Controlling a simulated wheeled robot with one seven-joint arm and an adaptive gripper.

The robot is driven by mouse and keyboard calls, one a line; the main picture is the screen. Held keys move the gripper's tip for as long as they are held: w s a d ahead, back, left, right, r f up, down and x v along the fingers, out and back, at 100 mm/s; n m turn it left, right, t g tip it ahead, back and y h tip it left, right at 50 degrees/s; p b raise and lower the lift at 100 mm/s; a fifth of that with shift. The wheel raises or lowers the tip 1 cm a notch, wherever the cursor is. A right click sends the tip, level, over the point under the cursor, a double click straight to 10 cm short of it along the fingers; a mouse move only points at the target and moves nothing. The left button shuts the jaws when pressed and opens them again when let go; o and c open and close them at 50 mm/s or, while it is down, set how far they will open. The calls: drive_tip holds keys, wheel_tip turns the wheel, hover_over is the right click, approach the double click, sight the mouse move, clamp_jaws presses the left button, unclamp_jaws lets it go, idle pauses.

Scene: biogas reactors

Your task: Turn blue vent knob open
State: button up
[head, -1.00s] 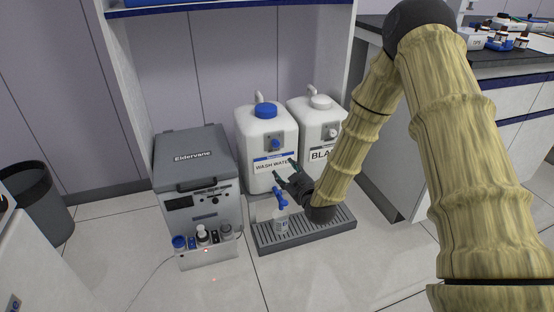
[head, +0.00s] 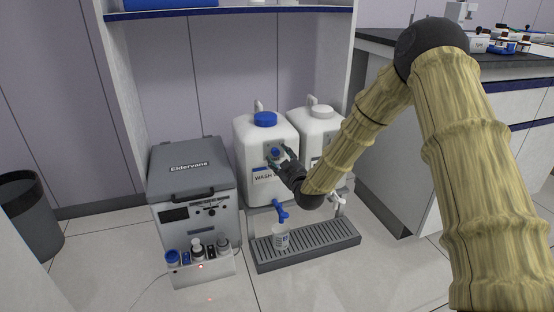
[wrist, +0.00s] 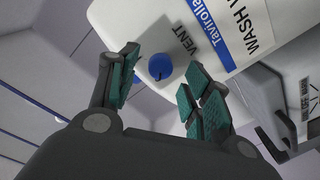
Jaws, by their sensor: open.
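The blue vent knob (head: 275,152) sits on a grey plate on the front of the white wash water jug (head: 252,135). In the wrist view the knob (wrist: 160,66) is round and blue, with the word VENT beside it. My gripper (head: 280,160) is in front of the jug at about the knob's height. In the wrist view my gripper (wrist: 158,85) is open, with green-padded fingers either side of the knob's place in the picture. The knob appears a little beyond the fingertips; I cannot tell whether they touch it.
A second white jug (head: 318,122) stands to the right. Below are a blue tap (head: 280,211), a clear cup (head: 280,236) and a slatted drip tray (head: 325,240). A grey Eldervane box (head: 190,190) stands to the left.

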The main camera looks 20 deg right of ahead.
sight(277, 153)
drive_tip(key=shift+w+a+b, duration=0.1)
drive_tip(key=shift+w+b, duration=0.4)
drive_tip(key=shift+w, duration=1.05)
drive_tip(key=shift+c, duration=0.5)
drive_tip(key=c, duration=0.9)
